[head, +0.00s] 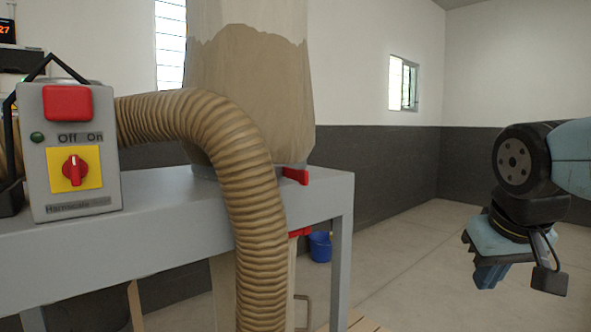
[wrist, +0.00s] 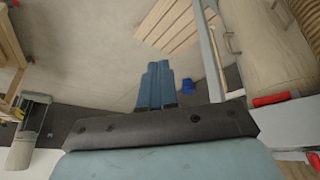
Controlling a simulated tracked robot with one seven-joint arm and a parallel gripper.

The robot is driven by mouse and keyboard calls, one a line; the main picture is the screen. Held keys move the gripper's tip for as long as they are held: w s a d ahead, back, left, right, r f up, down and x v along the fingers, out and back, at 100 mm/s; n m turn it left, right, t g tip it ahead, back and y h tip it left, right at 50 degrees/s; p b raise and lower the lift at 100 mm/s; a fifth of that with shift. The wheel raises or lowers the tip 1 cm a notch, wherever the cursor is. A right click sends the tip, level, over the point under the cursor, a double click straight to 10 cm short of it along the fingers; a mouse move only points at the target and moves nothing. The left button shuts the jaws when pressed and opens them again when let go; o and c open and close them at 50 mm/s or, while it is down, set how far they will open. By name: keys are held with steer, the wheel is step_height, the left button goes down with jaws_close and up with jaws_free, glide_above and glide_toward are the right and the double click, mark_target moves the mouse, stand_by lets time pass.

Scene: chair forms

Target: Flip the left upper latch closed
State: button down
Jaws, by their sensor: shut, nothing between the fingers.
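A red upper latch (head: 295,176) sticks out at the base of the tan dust bag (head: 250,100), just above the grey frame, at the right of the ribbed hose. A lower red latch (head: 300,232) shows partly below the frame beam. I cannot tell which is the left upper latch; the hose hides the rest of the collar. My gripper (head: 490,275) is far right of the latches, pointing down, touching nothing. In the wrist view my gripper (wrist: 157,85) has its blue fingers together and empty. A red latch (wrist: 275,99) shows there at the right.
A grey control box (head: 70,150) with a red-and-yellow switch stands on the grey frame (head: 180,205) at left. The hose (head: 250,190) curves down in front of the bag. A blue bucket (head: 320,246) is on the floor behind. Open floor lies between the frame and my arm.

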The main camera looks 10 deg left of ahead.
mark_target(293, 169)
steer(key=w+a+r+n, duration=0.2)
steer(key=w+a+r, duration=0.4)
steer(key=a+r, duration=0.3)
steer(key=a+r+n, duration=0.1)
steer(key=a+r, duration=0.3)
steer(key=a, duration=0.5)
steer(key=a+r+n+t, duration=0.1)
steer(key=a+r, duration=0.2)
steer(key=a, duration=0.6)
steer(key=a+r+n+t+h, duration=0.1)
steer(key=a+r, duration=0.3)
steer(key=a, duration=0.5)
steer(key=shift+w+a+r, duration=0.25)
steer(key=shift+r, duration=0.05)
steer(key=shift+w, duration=0.1)
steer(key=shift+w+d+f, duration=0.75)
steer(key=shift+w+f, duration=0.6)
steer(key=shift+w, duration=0.05)
steer(key=shift+w+d+f, duration=0.7)
steer(key=shift+w+f, duration=0.6)
steer(key=shift+w, duration=0.05)
steer(key=shift+w+d+f, duration=0.75)
steer(key=shift+w+f, duration=0.6)
steer(key=shift+w, duration=0.05)
